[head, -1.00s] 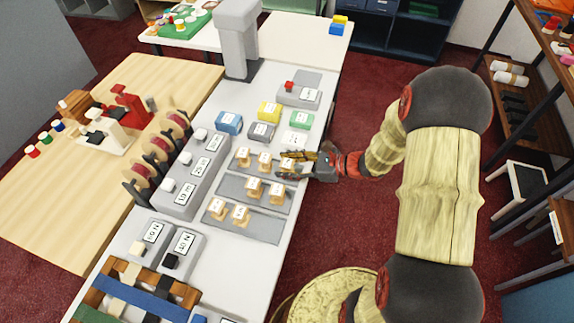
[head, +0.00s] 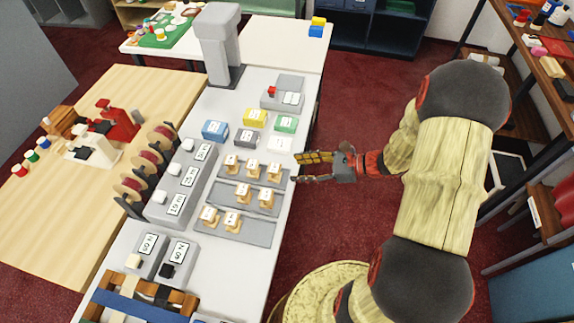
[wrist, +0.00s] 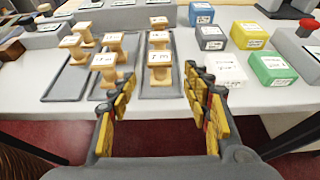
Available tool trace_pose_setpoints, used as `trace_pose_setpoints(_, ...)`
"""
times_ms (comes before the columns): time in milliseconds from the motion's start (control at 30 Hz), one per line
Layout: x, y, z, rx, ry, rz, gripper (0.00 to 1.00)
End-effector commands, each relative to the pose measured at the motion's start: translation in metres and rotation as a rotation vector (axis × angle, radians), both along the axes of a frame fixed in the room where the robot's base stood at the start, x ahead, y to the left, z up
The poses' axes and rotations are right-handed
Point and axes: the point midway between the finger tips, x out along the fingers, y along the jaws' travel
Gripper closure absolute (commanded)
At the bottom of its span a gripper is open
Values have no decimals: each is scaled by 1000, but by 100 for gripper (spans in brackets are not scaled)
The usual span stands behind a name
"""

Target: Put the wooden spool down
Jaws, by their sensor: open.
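Several wooden spools with white labelled tops stand upright on three grey trays. Three are in a row on the far tray (head: 224,173); the one at its counter-edge end (head: 275,172) is nearest my gripper. That spool also shows in the wrist view (wrist: 159,68). My gripper (head: 296,168) is open and empty, beside the counter's right edge, with its fingers pointing at that tray. In the wrist view the yellow-padded fingers (wrist: 160,92) are spread wide, and the spool stands beyond their tips, apart from them.
Two spools stand on the middle tray (head: 224,195) and two on the near tray (head: 262,237). White (head: 279,145), green (head: 285,124) and grey (head: 246,138) boxes stand beside the far tray. The floor right of the counter (head: 250,270) is open around my gripper.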

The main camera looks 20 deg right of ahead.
Motion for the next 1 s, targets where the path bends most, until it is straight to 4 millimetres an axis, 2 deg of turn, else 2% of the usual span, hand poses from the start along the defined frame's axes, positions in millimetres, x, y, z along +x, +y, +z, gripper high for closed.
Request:
trace_pose_setpoints(200,-11,-15,9,-1,-1,2,51)
trace_pose_setpoints(267,-13,-13,13,-16,-7,21,51)
trace_pose_setpoints(367,-18,2,29,-96,-36,121,51)
trace_pose_setpoints(467,-32,31,57,-253,-97,313,51)
trace_pose_setpoints(600,-68,69,99,-551,-231,652,51)
trace_pose_setpoints(700,-95,84,126,-773,-346,881,51)
trace_pose_setpoints(900,-140,88,179,-1230,-602,1277,51)
trace_pose_setpoints(1000,-153,83,204,-1436,-722,1415,51)
